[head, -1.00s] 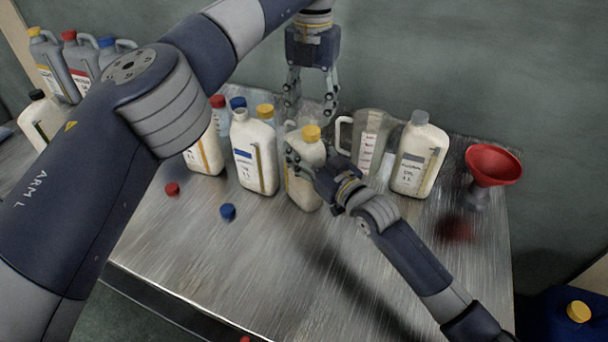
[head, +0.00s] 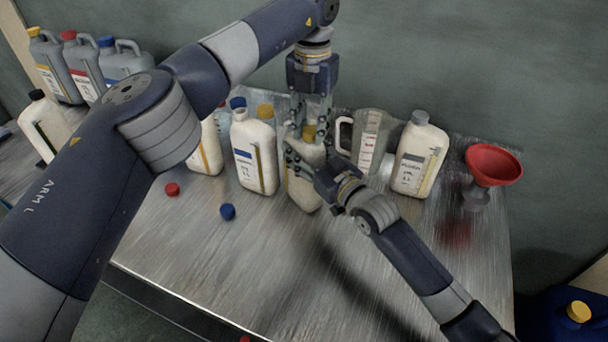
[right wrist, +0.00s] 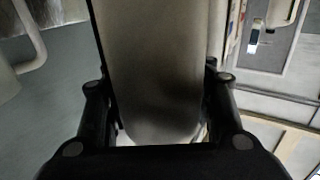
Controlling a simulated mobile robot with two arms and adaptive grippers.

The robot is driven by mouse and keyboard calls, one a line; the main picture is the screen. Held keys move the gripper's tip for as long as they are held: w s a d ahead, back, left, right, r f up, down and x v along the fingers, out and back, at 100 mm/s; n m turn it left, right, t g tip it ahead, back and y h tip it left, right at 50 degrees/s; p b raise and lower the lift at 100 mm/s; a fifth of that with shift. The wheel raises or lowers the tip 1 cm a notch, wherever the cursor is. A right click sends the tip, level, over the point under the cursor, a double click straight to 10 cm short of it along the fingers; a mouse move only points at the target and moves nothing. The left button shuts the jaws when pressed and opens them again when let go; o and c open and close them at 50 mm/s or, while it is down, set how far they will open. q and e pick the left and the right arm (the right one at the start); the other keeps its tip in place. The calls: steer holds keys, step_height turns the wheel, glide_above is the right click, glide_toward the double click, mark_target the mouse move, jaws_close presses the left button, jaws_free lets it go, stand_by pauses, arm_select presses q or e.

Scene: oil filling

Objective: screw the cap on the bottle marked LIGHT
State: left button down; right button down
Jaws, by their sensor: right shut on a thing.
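A cream bottle (head: 304,184) with a yellow cap (head: 309,133) at its neck stands on the metal table in the head view. My right gripper (head: 303,160) is shut on this bottle's body. In the right wrist view the bottle's plain side (right wrist: 155,80) fills the space between the fingers. My left gripper (head: 309,126) points down from above, its fingers around the yellow cap. Whether they press on the cap cannot be told. The front of the bottle is partly covered by my right gripper, and I cannot read the word LIGHT on it.
A cream bottle with a blue label (head: 254,160) stands close on the left. A clear jug (head: 368,140), a grey-capped bottle (head: 419,160) and a red funnel (head: 493,166) stand right. A red cap (head: 172,189) and blue cap (head: 228,212) lie in front. The front table is mostly clear.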

arm_select(q)
steer(key=c, duration=1.2)
jaws_free()
steer(key=shift+o, duration=0.2)
steer(key=shift+r, duration=3.75)
arm_select(e)
steer(key=c, duration=0.6)
jaws_free()
